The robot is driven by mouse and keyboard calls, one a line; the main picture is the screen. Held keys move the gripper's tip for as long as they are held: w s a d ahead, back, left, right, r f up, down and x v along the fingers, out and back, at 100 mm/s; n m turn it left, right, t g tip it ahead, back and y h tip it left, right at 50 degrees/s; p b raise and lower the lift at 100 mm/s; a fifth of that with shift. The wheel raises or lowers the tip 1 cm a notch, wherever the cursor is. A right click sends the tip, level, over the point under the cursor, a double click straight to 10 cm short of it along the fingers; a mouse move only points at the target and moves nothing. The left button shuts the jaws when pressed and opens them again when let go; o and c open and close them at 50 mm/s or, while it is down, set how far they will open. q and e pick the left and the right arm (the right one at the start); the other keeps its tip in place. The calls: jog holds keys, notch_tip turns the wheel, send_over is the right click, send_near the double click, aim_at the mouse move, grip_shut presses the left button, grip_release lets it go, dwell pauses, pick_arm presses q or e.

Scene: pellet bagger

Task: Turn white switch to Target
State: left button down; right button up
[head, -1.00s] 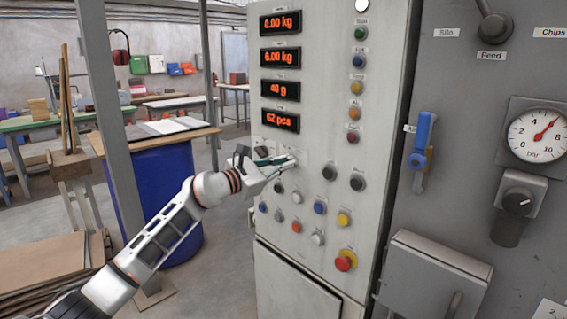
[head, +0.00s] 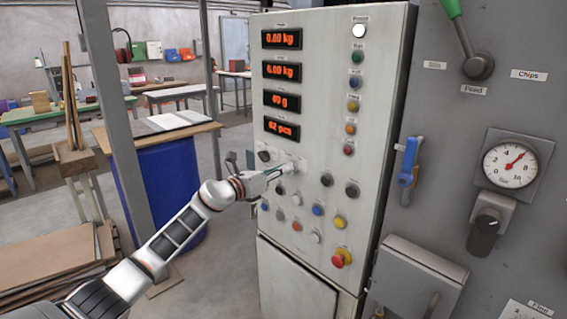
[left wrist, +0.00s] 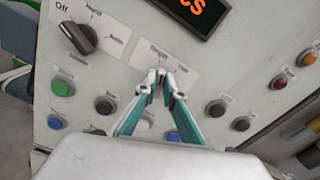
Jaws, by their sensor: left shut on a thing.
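The white switch (head: 291,167) is on the control panel, below the red number displays. My left gripper (head: 277,172) reaches it from the left and is shut on it. In the left wrist view the teal fingers (left wrist: 164,84) come together at the printed label plate (left wrist: 160,62) of the switch. The fingertips mostly hide the switch there, and the label words are too blurred to read surely, so I cannot tell where it points. My right gripper is not in view.
A black rotary switch (left wrist: 80,38) sits to the left, with "Off" on its label. Several push buttons lie close below, including a green one (left wrist: 63,87). A red mushroom button (head: 341,257) is lower right. A blue-handled lever (head: 409,160) stands further right.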

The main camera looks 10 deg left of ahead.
pick_arm(q)
jog(key=shift+f+n+p, duration=0.1)
jog(key=shift+n+p, duration=0.5)
jog(key=shift+n, duration=0.3)
jog(key=c, duration=2.1)
grip_release()
jog(key=shift+c, duration=0.2)
jog(key=v, duration=1.2)
